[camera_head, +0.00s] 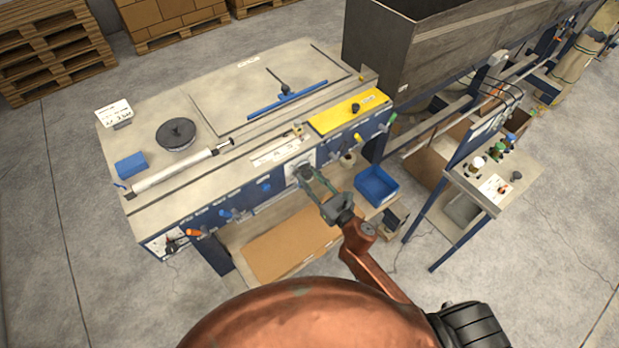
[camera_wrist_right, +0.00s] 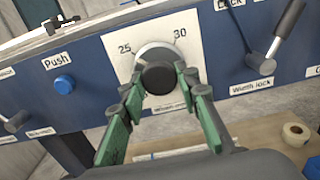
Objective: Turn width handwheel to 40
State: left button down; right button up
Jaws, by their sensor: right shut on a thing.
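The width handwheel (camera_wrist_right: 158,78) is a dark round knob with a pale dial behind it, set on a white plate marked 25 and 30 in the right wrist view. In the head view the handwheel (camera_head: 304,172) is on the machine's front panel. My right gripper (camera_head: 318,182) reaches it from the front. In the right wrist view the green fingers of the right gripper (camera_wrist_right: 157,90) are shut on the knob, one on each side. The lower label is partly hidden by the fingers. My left gripper is not in view.
The width lock lever (camera_wrist_right: 270,55) is right of the handwheel. A blue push button (camera_wrist_right: 64,84) is to its left. A blue bin (camera_head: 376,186) is right of my right gripper. A control stand (camera_head: 485,185) is farther right.

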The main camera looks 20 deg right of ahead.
jog(key=c, duration=0.4)
jog(key=shift+c, duration=0.2)
